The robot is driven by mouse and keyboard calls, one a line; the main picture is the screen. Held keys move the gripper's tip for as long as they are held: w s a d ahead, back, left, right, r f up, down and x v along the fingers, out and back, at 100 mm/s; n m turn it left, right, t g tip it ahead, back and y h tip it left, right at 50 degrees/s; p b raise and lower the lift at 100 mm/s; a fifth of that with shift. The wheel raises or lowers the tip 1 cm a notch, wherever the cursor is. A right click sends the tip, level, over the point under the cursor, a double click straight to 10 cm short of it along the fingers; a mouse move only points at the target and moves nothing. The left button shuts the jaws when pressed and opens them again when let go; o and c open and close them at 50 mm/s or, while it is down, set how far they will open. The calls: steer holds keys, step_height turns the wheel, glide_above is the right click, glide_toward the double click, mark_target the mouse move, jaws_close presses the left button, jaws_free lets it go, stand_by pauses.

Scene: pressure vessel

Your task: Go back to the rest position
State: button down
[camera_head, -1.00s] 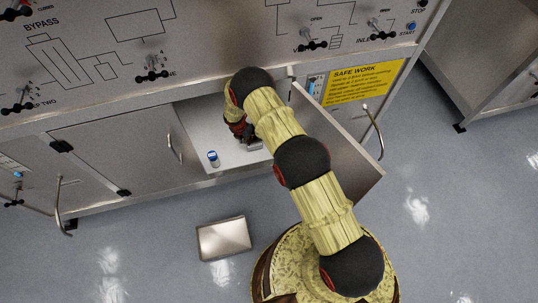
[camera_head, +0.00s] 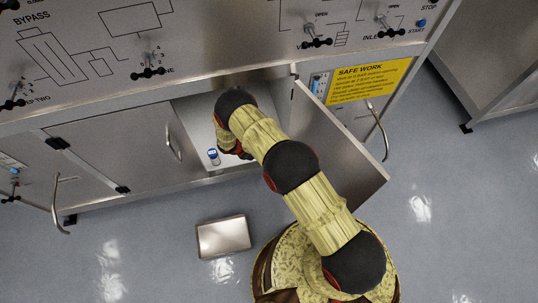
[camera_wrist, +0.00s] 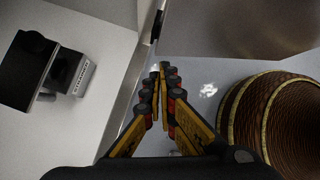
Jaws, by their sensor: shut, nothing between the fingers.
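My gripper shows in the wrist view (camera_wrist: 160,72), with its two fingers closed together and nothing between them. In the head view my arm reaches into the open cabinet compartment (camera_head: 195,112). There the gripper is mostly hidden beneath my wrist, and its fingertips cannot be made out. In the wrist view the fingers point along the compartment's edge, with the floor beyond them.
A cabinet door (camera_head: 345,150) stands open, close to the right of my arm. The wrist view shows a black device with a grey block (camera_wrist: 75,72) there. A metal box (camera_head: 223,237) lies on the floor.

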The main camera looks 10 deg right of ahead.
steer(key=shift+s+d+f+m+t+h, duration=0.15)
steer(key=shift+d+f+m+t+h, duration=0.1)
steer(key=shift+d+m+h, duration=0.2)
steer(key=shift+s+d+f+m+t+h, duration=0.15)
steer(key=shift+d+m+t+h, duration=0.15)
steer(key=shift+d+m, duration=0.2)
steer(key=s+d+r+m+g, duration=0.2)
steer(key=s+r+m+g, duration=0.25)
steer(key=s, duration=0.55)
steer(key=s+a+r+m+y, duration=0.1)
steer(key=s+r+m+y, duration=0.15)
steer(key=r, duration=0.85)
steer(key=s+a+r+m+y, duration=0.1)
steer(key=r+m, duration=0.3)
steer(key=r, duration=0.8)
steer(key=s+r+m+y, duration=0.2)
steer(key=r+m, duration=0.2)
steer(key=r, duration=0.7)
steer(key=s+d+r+m+t+y, duration=0.1)
steer(key=s+r+t, duration=0.3)
steer(key=r, duration=1)
steer(key=s+d+r+m+t+y, duration=0.2)
steer(key=s+r, duration=0.7)
steer(key=r, duration=0.6)
steer(key=d+m+t, duration=0.1)
steer(key=m+t, duration=0.1)
steer(key=shift+s+m, duration=0.2)
steer(key=shift+m, duration=0.15)
